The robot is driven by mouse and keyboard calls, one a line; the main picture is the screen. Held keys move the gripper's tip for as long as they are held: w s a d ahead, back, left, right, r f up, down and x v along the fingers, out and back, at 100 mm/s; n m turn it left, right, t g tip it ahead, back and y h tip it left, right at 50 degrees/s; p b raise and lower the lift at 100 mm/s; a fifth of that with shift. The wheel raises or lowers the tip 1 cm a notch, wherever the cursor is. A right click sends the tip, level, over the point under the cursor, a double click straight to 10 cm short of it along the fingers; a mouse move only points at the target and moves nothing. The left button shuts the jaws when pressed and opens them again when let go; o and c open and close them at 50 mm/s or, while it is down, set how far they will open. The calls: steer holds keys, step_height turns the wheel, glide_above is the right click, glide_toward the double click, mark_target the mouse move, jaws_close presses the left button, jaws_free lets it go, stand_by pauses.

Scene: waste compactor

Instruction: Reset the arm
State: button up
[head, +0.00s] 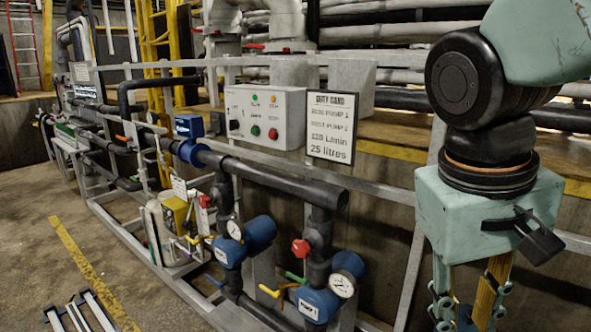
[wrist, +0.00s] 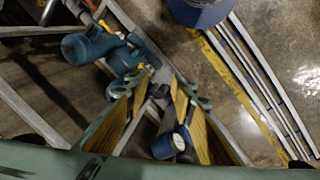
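My gripper (head: 468,305) hangs pointing down at the right of the head view, below its pale green housing. Its fingertips are cut off by the bottom edge there. In the wrist view both fingers of my gripper (wrist: 160,88) show, with yellow inner pads and a clear gap between them. It is open and holds nothing. Pipework and a gauge (wrist: 178,141) show through the gap, below the fingers. I cannot tell their exact distance.
Left of my arm stand the control box (head: 265,117), the sign (head: 331,128) and a black pipe (head: 275,175) with blue pumps (head: 259,232). A metal rail (head: 395,193) runs behind. Open concrete floor (head: 35,215) lies at the left.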

steer(key=s+a+r+t+y, duration=0.2)
steer(key=s+a+t, duration=0.1)
steer(key=s, duration=0.4)
steer(key=shift+r, duration=0.15)
stand_by(0.3)
